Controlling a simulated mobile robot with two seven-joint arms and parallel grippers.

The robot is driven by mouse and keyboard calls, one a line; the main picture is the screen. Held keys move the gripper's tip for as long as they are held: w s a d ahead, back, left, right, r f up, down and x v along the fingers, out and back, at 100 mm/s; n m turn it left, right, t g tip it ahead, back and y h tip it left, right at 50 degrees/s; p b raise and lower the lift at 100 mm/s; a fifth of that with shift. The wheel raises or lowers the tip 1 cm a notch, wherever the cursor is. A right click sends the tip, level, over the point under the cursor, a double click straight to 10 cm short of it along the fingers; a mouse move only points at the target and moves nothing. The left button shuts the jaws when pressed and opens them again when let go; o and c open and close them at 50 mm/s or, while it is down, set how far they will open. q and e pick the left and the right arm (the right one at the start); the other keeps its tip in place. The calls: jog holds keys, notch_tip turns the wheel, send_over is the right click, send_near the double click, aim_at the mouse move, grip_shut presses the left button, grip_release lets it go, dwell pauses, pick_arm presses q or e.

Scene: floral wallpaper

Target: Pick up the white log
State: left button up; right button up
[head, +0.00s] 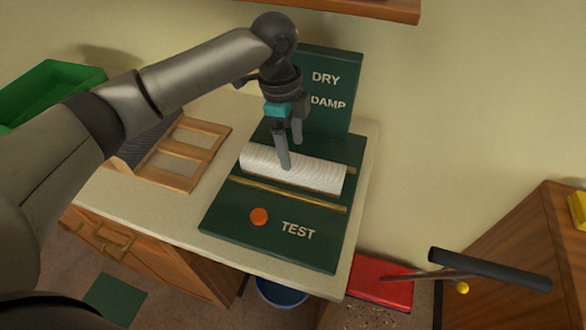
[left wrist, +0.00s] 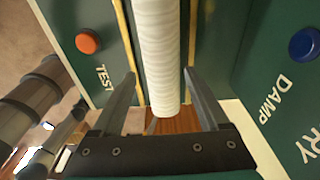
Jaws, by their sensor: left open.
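The white log (head: 292,170) lies on its side on a dark green board (head: 222,222), between two thin wooden rails. My left gripper (head: 291,152) points down over the log, its near finger in front of the log and the far finger behind it. In the left wrist view the log (left wrist: 160,45) runs between the two open fingers of my left gripper (left wrist: 159,73), with a gap visible on each side. Its near end shows there. Whether the fingertips are low enough to flank it fully is hard to tell. My right gripper is not in view.
The board has an orange button (head: 259,216) by "TEST" and an upright panel (head: 332,75) reading "DRY" and "DAMP". A wooden rack (head: 183,152) and green bin (head: 45,88) are left. A red container (head: 383,290) and black bar (head: 490,270) are right.

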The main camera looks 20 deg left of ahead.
aim_at(292, 158)
pick_arm(q)
notch_tip(292, 158, down, 7)
jog(key=shift+w+d+r+b, duration=0.1)
jog(key=shift+d+b, duration=0.05)
jog(key=shift+b, duration=0.65)
jog(key=shift+r, duration=0.1)
grip_shut()
